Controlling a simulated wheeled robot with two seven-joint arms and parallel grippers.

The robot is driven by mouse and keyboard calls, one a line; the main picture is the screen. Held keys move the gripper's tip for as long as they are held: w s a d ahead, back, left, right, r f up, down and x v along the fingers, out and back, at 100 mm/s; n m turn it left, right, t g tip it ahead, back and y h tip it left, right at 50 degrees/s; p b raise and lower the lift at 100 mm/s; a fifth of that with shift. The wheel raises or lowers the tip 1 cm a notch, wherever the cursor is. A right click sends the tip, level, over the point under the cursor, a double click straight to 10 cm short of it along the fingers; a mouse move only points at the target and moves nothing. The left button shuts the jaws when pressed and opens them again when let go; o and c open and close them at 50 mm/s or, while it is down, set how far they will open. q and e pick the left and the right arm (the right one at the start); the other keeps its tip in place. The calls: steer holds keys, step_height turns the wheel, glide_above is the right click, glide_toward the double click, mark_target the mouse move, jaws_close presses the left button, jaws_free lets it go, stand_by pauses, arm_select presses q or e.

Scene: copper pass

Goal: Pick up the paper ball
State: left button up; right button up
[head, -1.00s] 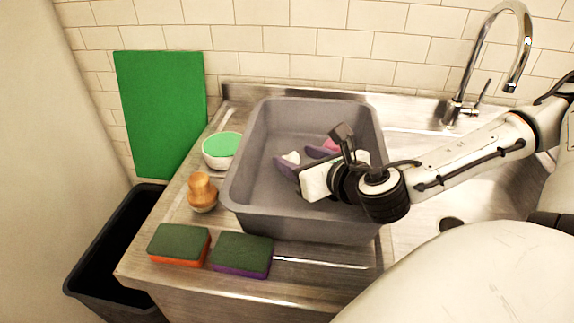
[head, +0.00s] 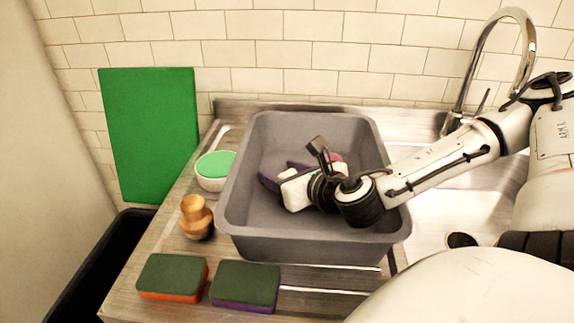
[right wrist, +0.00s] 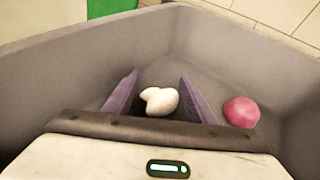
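The paper ball (right wrist: 160,101) is a small white crumpled lump inside the grey tub (head: 231,187). In the right wrist view it lies between my two purple fingers, with a gap to the finger on each side. My right gripper (head: 281,171) is open and reaches down into the tub. Its fingers also show in the right wrist view (right wrist: 160,98). In the head view my gripper mostly hides the paper ball. My left gripper is not in view.
A pink ball (right wrist: 241,112) lies in the tub right of my fingers. Beside the tub are a white bowl with green inside (head: 215,171), a wooden-handled brush (head: 196,217) and two sponges (head: 172,277) (head: 245,287). A green board (head: 150,135) leans at the wall. A black bin (head: 85,266) stands left.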

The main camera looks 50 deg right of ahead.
steer(key=c, duration=1)
